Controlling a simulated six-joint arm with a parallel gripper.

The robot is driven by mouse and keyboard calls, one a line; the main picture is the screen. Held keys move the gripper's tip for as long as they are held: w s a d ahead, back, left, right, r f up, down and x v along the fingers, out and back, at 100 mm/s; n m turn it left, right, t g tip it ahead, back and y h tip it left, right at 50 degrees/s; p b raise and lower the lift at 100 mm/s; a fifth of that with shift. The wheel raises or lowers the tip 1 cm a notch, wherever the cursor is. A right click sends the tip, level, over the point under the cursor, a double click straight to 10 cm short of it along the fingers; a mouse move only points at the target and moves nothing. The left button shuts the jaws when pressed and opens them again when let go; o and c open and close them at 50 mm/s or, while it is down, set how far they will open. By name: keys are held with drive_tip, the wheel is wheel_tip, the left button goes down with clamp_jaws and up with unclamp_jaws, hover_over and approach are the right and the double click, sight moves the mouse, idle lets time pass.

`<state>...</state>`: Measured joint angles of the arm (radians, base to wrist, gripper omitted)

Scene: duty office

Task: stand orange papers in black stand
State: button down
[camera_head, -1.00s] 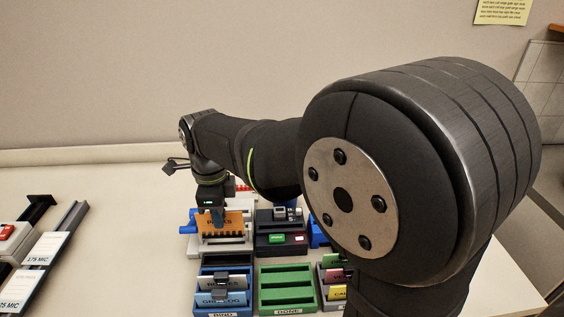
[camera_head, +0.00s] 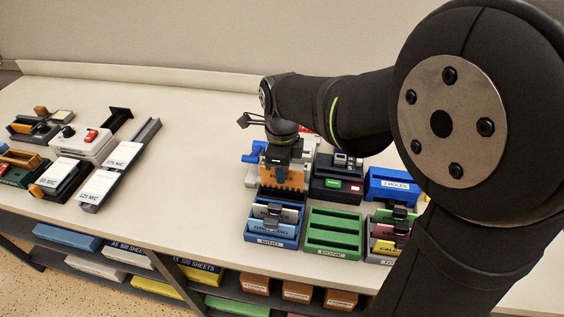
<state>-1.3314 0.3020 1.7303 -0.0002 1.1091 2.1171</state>
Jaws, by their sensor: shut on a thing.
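The orange papers (camera_head: 294,178) stand upright under my gripper (camera_head: 280,161), with dark lettering and a toothed-looking lower edge. My gripper is shut on their top edge; its fingers are small and partly hidden here. The papers are in front of a pale machine, just behind and above a dark rack (camera_head: 273,194), which may be the black stand. I cannot tell whether the papers touch either of them.
The blue BIND rack (camera_head: 270,241) with several cards is in front. A green DONE rack (camera_head: 334,236) stands to its right. A black device (camera_head: 325,187) and a blue 2 HOLES box (camera_head: 394,185) are near. The table's left middle (camera_head: 200,170) is clear.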

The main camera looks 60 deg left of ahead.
drive_tip(key=shift+f, duration=1.8)
drive_tip(key=c, duration=1.3)
unclamp_jaws()
drive_tip(key=shift+r, duration=4.5)
